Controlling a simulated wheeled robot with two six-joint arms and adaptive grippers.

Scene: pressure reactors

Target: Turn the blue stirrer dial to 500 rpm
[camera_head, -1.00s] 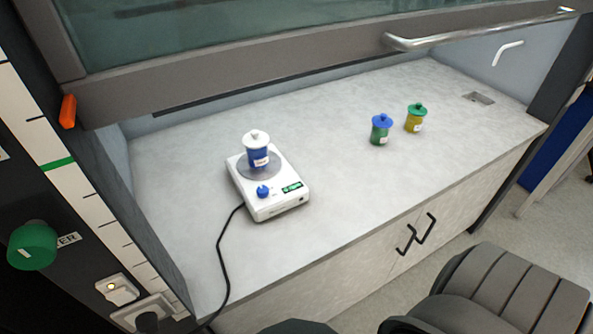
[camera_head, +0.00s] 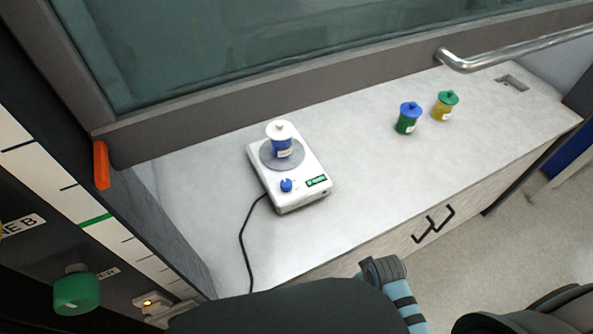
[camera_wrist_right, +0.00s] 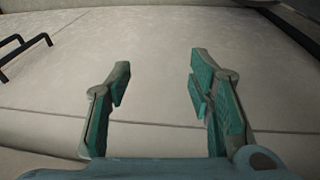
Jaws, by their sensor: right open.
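The blue stirrer dial (camera_head: 286,185) is on the front of a white stirrer plate (camera_head: 307,199), left of a small green display (camera_head: 316,181). A blue vessel with a white lid (camera_head: 282,146) stands upright on the grey round top of the stirrer. My right gripper (camera_wrist_right: 157,80) is open and empty in the right wrist view, with pale cabinet fronts beyond it and the dial out of that view. In the head view my arm parts show at the bottom, apart from the stirrer; the right fingertips are not clear there. My left gripper is not in view.
A green vessel with a blue lid (camera_head: 408,118) and a yellow vessel with a green lid (camera_head: 445,106) stand at the right on the bench (camera_head: 370,180). A raised sash (camera_head: 300,95) with a metal bar spans the back. A black cable (camera_head: 243,240) runs off the stirrer's left.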

